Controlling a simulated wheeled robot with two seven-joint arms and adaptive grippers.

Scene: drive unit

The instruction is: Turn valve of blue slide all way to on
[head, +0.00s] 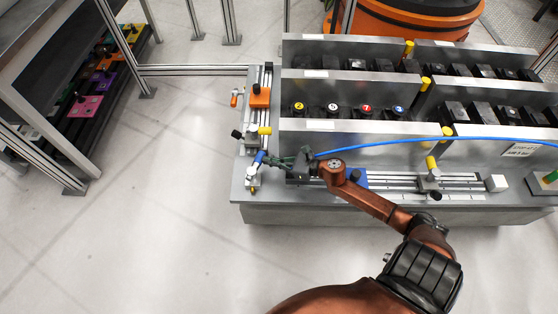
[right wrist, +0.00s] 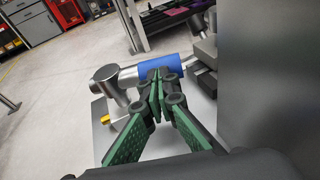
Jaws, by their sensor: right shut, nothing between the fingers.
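The valve (head: 252,172) is a small silver fitting with a blue handle (head: 260,157), at the left front corner of the grey metal bench. In the right wrist view the blue handle (right wrist: 160,72) is a sleeve on a silver arm, joined to an upright silver valve body (right wrist: 108,86). A blue slide block (head: 360,178) sits on the front rail, partly behind my right arm. My right gripper (head: 272,160) has green-padded fingers, shut and empty. Its fingertips (right wrist: 160,82) are right at the blue handle; I cannot tell whether they touch it. My left gripper is not in view.
An orange slide block (head: 260,97) sits on the left rail. Grey bins (head: 350,152) with black blocks stand behind the front rail. A blue hose (head: 440,139) crosses in front of them. The floor (head: 140,230) left of the bench is clear.

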